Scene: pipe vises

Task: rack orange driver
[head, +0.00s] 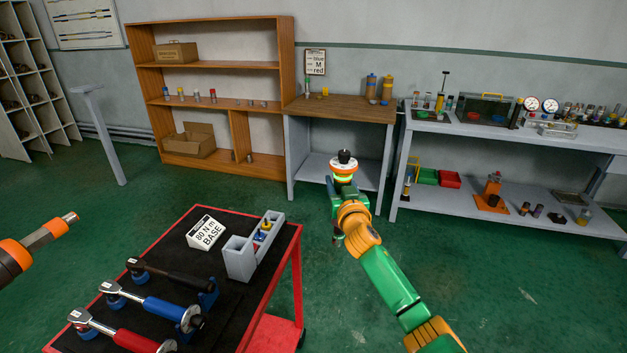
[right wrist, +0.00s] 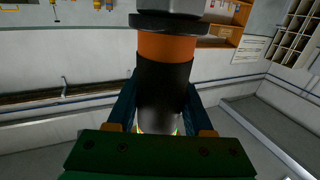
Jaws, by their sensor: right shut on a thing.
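My right gripper (head: 338,190) is shut on a driver with a dark cylindrical body and an orange band (right wrist: 166,47), which fills the middle of the right wrist view. The driver's lower end is hidden in the head view.
The red trolley (head: 298,275) carries torque wrenches and a sign reading 80 N m BASE (head: 207,234). A wooden-topped bench (head: 340,108) stands behind. Green floor between is clear.

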